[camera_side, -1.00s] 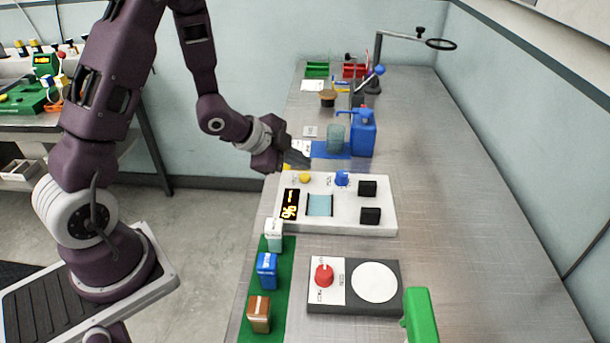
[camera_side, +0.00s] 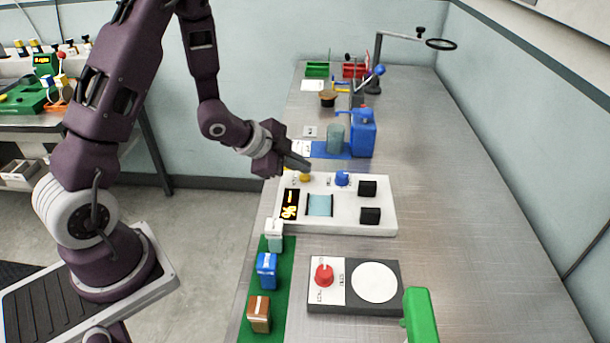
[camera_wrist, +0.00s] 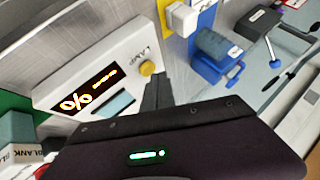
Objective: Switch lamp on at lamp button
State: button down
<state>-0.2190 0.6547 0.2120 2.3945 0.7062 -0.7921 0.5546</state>
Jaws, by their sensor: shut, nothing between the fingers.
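The white module (camera_side: 345,218) lies flat on the bench with the yellow lamp button (camera_side: 305,177) near its far left corner. The word LAMP shows beside the yellow button (camera_wrist: 147,68) in the wrist view. My gripper (camera_side: 303,163) is shut and empty, its fingertips just above and behind the button in the side view. In the wrist view the fingers (camera_wrist: 158,88) appear close beside the button. I cannot tell whether they touch it. The module's dark display (camera_side: 290,204) shows orange characters, a percent sign and dashes.
The module also has a blue knob (camera_side: 342,179) and black blocks (camera_side: 368,188). Behind it stands a blue dispenser (camera_side: 362,134) beside a translucent cup (camera_side: 335,138). In front are a red-knobbed plate unit (camera_side: 328,298) and a green mat (camera_side: 246,325) with small boxes.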

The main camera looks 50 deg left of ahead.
aim_at(300, 177)
jog(key=shift+f, duration=0.4)
jog(key=shift+r, duration=0.95)
notch_tip(300, 177, up, 6)
dwell(0.4)
